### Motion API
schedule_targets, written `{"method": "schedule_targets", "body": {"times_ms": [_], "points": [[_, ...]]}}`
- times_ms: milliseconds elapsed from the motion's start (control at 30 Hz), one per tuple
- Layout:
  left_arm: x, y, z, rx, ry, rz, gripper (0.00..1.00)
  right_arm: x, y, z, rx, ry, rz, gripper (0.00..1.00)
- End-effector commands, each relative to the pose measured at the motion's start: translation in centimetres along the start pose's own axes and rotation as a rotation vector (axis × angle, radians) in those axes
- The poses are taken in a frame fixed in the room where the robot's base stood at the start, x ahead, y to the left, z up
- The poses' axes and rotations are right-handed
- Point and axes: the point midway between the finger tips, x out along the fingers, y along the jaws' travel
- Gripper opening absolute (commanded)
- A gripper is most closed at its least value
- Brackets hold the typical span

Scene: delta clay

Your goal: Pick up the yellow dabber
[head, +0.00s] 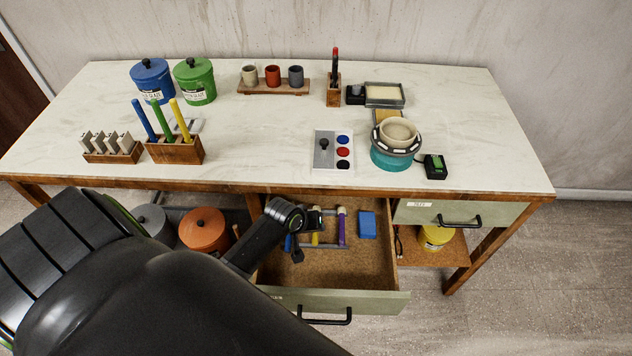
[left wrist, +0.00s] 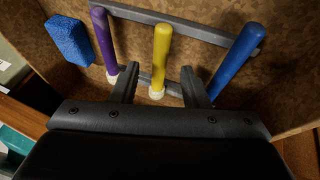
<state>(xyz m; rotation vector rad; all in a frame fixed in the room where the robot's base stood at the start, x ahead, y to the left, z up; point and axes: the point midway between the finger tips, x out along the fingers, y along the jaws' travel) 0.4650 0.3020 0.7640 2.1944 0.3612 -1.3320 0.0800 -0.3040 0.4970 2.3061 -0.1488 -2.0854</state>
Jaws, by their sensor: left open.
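The yellow dabber (left wrist: 161,55) lies in a grey rack (left wrist: 190,32) in the open drawer, between a purple dabber (left wrist: 106,42) and a blue dabber (left wrist: 235,62). Its pale tip points toward my gripper. In the head view the yellow dabber (head: 315,240) is mostly hidden by my left gripper (head: 308,236). My left gripper (left wrist: 158,84) is open, with one finger on each side of the yellow dabber near its pale end. I cannot tell whether either finger touches it. My right gripper is out of view.
The open drawer (head: 370,275) also holds a blue sponge (head: 367,225). The tabletop edge is just above the drawer. A wooden block (head: 176,151) on the table holds blue, green and yellow sticks. The drawer's front right is clear.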

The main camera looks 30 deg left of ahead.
Motion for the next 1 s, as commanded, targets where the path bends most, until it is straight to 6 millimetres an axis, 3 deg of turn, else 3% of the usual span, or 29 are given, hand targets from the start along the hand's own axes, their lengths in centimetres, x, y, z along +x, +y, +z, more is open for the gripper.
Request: {"method": "schedule_targets", "body": {"times_ms": [200, 500, 833, 1000], "points": [[1.9, 0.0, 0.0, 0.001, 0.000, 0.000, 0.41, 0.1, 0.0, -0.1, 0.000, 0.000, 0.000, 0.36], [2.2, 0.0, 0.0, 0.001, 0.001, 0.000, 0.41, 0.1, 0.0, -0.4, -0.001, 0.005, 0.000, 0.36], [2.2, 0.0, 0.0, 0.001, 0.000, 0.000, 0.00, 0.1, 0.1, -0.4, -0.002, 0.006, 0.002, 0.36], [2.1, 0.0, 0.0, 0.001, 0.001, 0.000, 0.00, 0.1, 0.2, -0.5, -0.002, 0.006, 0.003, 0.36]]}}
